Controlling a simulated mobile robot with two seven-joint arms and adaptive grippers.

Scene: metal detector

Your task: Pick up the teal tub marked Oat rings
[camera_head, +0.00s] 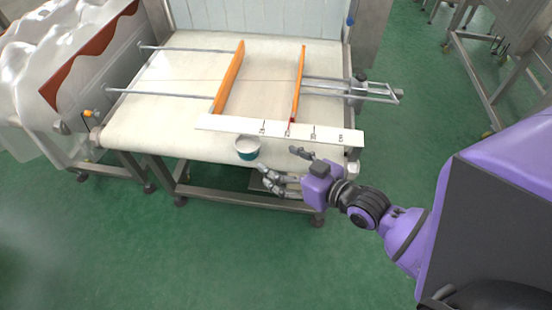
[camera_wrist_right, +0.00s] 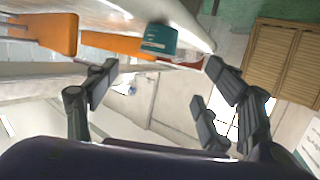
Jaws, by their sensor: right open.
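The teal tub (camera_head: 247,152) with a pale top stands upright near the front edge of the conveyor belt. It also shows in the right wrist view (camera_wrist_right: 160,42), where its label is too small to read. My right gripper (camera_head: 278,159) is open and empty, just to the right of the tub and apart from it. In the right wrist view the spread fingers (camera_wrist_right: 160,75) have the tub beyond them, between their tips and towards the top of the picture. My left gripper is not in view.
The pale conveyor belt (camera_head: 185,75) carries two orange guide rails (camera_head: 229,77) on metal rods. A white ruler strip with marks (camera_head: 225,123) lies behind the tub. A wrapped machine (camera_head: 70,60) stands at left. Green floor (camera_head: 150,255) is open in front.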

